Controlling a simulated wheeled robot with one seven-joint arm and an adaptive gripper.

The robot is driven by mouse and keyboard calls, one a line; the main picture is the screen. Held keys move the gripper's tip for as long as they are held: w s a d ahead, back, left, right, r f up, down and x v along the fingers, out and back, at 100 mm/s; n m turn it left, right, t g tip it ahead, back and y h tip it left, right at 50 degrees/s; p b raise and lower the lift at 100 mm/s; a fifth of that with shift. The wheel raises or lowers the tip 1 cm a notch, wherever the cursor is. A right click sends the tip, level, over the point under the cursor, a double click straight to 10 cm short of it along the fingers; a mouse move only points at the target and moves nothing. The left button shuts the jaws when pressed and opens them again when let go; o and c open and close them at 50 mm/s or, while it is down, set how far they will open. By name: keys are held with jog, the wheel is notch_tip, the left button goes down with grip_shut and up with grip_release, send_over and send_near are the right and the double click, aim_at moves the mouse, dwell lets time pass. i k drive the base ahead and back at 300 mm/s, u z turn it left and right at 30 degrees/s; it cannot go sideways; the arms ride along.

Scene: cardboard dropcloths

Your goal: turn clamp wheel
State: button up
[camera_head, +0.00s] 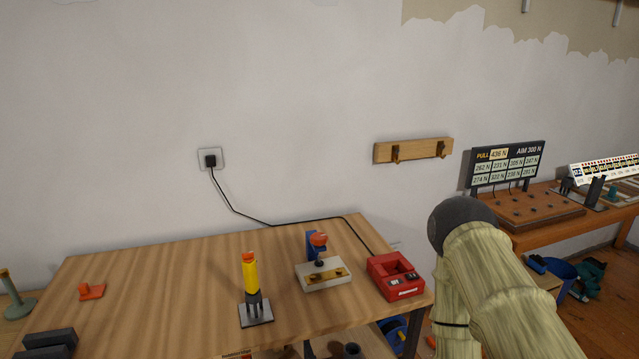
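A small device with a white base (323,275) stands on the wooden table. A blue upright (311,243) rises at its back, and a round orange-red knob or wheel (318,239) sits at the top over a dark stem. This looks like the clamp and its wheel, though it is small and I cannot be sure. My arm, in a pale sleeve with a dark rounded joint, fills the lower right and stands apart from the device in the picture. My gripper is not in view.
On the table (180,275), a yellow tool (250,277) stands in a dark holder left of the device. A red box (395,277) with a cord to the wall socket (210,159) stands right. An orange piece (91,291) and dark blocks (48,344) lie left. Wood between is clear.

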aim_at(318, 238)
jog(key=u, duration=2.55)
jog(key=i, duration=0.9)
jog(key=z, duration=2.6)
